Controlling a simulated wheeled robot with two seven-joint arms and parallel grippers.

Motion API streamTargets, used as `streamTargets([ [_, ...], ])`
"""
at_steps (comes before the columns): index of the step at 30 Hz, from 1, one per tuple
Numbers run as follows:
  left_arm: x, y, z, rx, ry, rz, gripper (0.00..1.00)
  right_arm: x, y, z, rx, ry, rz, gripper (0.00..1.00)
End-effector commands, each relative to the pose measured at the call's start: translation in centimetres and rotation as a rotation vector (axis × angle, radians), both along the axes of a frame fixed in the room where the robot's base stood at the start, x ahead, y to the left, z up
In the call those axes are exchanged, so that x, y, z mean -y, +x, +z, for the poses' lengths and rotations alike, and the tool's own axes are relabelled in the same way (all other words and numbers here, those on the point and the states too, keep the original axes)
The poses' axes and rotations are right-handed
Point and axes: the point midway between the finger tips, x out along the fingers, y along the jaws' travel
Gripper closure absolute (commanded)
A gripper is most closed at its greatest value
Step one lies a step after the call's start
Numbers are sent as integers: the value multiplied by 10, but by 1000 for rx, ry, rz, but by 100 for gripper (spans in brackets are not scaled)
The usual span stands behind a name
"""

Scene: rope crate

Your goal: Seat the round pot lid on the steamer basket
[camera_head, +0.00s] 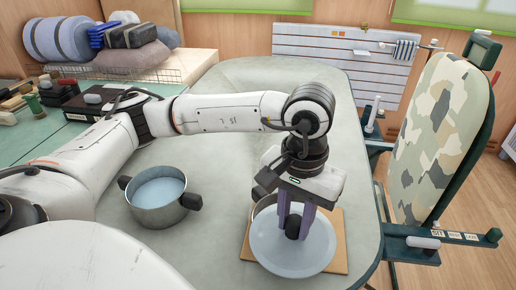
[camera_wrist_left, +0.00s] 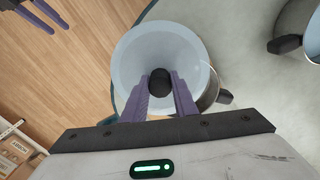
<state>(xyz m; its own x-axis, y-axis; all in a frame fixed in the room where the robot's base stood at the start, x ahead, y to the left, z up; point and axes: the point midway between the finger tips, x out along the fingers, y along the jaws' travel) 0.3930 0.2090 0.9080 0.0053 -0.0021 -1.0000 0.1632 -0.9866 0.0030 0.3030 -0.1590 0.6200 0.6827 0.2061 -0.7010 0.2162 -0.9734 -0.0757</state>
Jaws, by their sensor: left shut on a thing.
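The round pot lid (camera_head: 293,250) is pale blue with a black knob. My left gripper (camera_head: 294,228) is shut on the knob and holds the lid over a round steel vessel (camera_head: 263,208), which I take to be the steamer basket. The lid hides most of this vessel and looks offset toward the near side. In the left wrist view the lid (camera_wrist_left: 150,50) fills the middle, and the vessel's side and a handle (camera_wrist_left: 225,97) show at its right. I cannot tell if lid and rim touch. My right gripper (camera_wrist_left: 45,14) shows empty and open at the top left.
A steel pot (camera_head: 158,200) with black handles and a pale blue inside stands left of the vessel. A tan board (camera_head: 339,255) lies under the vessel. A camouflage ironing board (camera_head: 432,140) stands beyond the table's right edge. The table (camera_head: 220,225) is clear between pot and board.

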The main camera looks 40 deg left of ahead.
Motion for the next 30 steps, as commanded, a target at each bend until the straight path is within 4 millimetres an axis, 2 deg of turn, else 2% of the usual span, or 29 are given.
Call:
streamTargets([
  [1, -4, 8, 12, 1, -4, 108, 100, 0, -1, 11, -3, 1, -1, 56],
  [6, -26, 38, 33, 3, -8, 597, 100, 4, -4, 31, -4, 1, -10, 56],
  [9, -40, 51, 41, 0, -7, 857, 100, 8, -5, 37, -10, -2, -16, 56],
  [13, -54, 61, 46, -5, -3, 1090, 100, 10, -9, 39, -21, -6, -18, 56],
  [18, -59, 66, 46, -7, -2, 1197, 100, 10, -8, 40, -16, -4, -19, 56],
  [30, -58, 66, 47, -4, -4, 1195, 100, 10, -9, 37, -18, -6, -18, 56],
])
